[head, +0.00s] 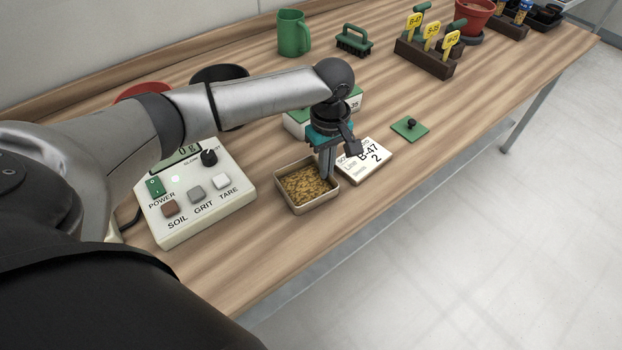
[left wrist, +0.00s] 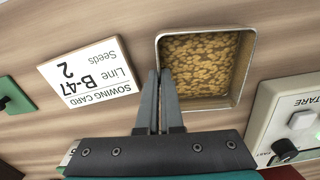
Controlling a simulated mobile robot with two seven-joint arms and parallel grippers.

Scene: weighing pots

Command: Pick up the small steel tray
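The small steel tray (head: 313,207) holds tan-brown seeds and appears to rest on the wooden bench. It also shows in the left wrist view (left wrist: 212,104). My left gripper (head: 328,177) points down at the tray's side nearest the sowing card. In the left wrist view its fingers (left wrist: 160,75) are close together, with only a narrow gap, and the tray's side wall lies between them; they look shut on it. The wall at the fingertips is partly hidden. My right gripper is in neither view.
A scale with buttons (head: 238,199) stands left of the tray. A sowing card marked B-47 (head: 352,171) lies close on its right. A green lid-like plate with a knob (head: 399,131) is beyond. A white-green box (head: 297,125) stands behind my gripper. The bench's front edge is near.

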